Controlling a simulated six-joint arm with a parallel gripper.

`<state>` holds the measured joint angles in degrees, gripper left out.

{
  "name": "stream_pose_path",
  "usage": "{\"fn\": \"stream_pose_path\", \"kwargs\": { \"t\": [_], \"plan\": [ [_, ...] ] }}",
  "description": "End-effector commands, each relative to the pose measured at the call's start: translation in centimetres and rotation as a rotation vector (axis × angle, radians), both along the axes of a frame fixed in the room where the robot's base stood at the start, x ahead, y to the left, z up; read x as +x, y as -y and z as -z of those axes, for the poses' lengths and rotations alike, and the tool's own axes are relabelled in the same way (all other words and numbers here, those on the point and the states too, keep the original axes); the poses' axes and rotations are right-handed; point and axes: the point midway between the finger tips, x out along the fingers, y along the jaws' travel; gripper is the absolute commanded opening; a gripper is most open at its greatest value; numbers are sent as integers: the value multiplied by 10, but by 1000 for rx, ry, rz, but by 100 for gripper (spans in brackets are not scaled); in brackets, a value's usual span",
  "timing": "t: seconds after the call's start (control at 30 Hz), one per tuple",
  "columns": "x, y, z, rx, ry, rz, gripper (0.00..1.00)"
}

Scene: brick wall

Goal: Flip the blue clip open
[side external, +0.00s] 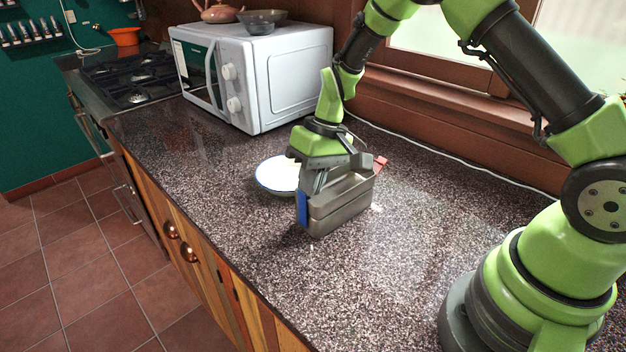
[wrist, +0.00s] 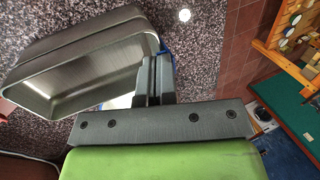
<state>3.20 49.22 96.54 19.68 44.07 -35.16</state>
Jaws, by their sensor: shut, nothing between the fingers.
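A metal box (side external: 343,208) stands on the speckled countertop with a blue clip (side external: 303,208) on its left end and a red clip (side external: 380,163) at its far right end. In the wrist view the box (wrist: 75,60) fills the upper left, and only a sliver of the blue clip (wrist: 166,50) shows beside my fingers. My gripper (side external: 308,190) is shut and empty, pointing down close by the blue-clip end of the box. In the wrist view its fingers (wrist: 155,72) are together at the blue clip. I cannot tell whether they touch it.
A white plate with a blue rim (side external: 275,178) lies just behind and left of the box. A white microwave (side external: 285,75) stands further back, with a stove (side external: 125,80) beyond it. The countertop (side external: 400,245) is clear to the right and in front of the box.

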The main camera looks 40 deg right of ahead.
Motion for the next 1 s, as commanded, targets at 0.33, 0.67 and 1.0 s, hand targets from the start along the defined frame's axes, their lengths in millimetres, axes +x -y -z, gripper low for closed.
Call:
{"fn": "stream_pose_path", "kwargs": {
  "t": [0.33, 0.67, 1.0],
  "plan": [
    [1, -7, -1, -71, -3, -4, 0],
    [3, -30, -1, -299, -20, -13, 0],
    [5, -58, 7, -614, -48, -6, 0]
  ]
}}
